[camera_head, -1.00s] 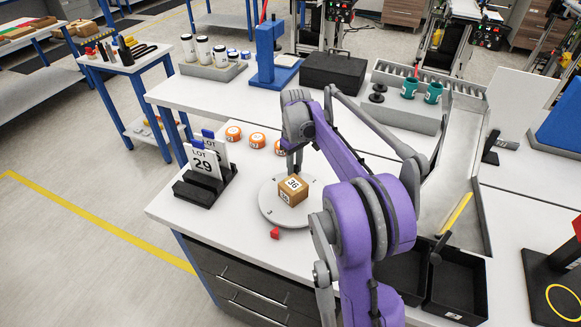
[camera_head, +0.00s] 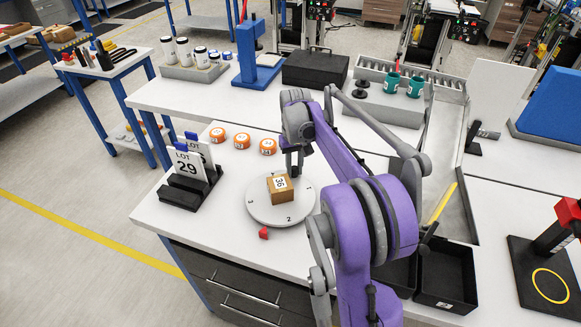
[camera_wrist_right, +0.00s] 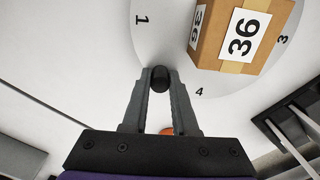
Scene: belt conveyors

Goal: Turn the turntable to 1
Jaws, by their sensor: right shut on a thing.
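The round light-grey turntable (camera_head: 262,213) sits on the white bench and carries a brown box (camera_head: 282,196) labelled 36. A red pointer (camera_head: 263,233) lies at its near edge; a 2 on the disc is right of the pointer and another numeral is at the left rim. My right gripper (camera_head: 292,165) is at the far rim, behind the box. In the wrist view the right gripper (camera_wrist_right: 160,80) is shut on a dark upright peg (camera_wrist_right: 160,76) at the rim, between the 1 and 4 marks. My left gripper is not in view.
Orange-lidded jars (camera_head: 242,141) stand behind the turntable. A black holder (camera_head: 180,199) with LOT 29 cards is to the left. Black bins (camera_head: 446,270) and a metal chute (camera_head: 441,150) are to the right. The bench's front-left corner is clear.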

